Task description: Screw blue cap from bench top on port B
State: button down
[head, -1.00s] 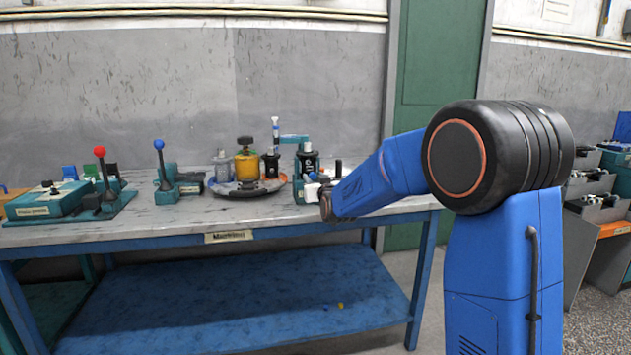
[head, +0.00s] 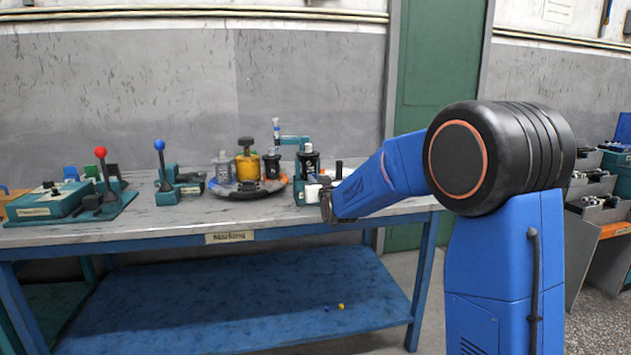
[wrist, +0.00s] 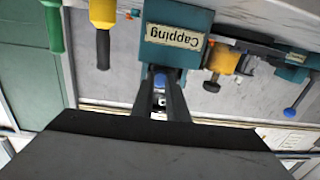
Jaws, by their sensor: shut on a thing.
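In the wrist view my gripper (wrist: 161,86) is shut on a small blue piece, the blue cap (wrist: 160,79), at its fingertips. The cap is right at the lower edge of the teal capping fixture (wrist: 176,20), whose "Capping" label appears upside down. Whether the cap touches a port cannot be told. In the head view the fixture (head: 298,190) holds a dark motor body (head: 308,160) at the right end of the bench. My wrist hides the fingertips there, and port B cannot be made out.
The bench top (head: 170,224) also carries a round tray (head: 222,192) with a yellow motor (head: 246,165), a blue-knobbed lever (head: 159,146) and a red-knobbed lever (head: 100,153). Small blue and yellow bits (head: 341,306) lie on the lower shelf. A green door stands behind.

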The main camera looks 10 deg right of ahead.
jog(key=shift+m, duration=1.1)
jog(key=c, duration=1.9)
grip_release()
jog(key=shift+o, duration=0.2)
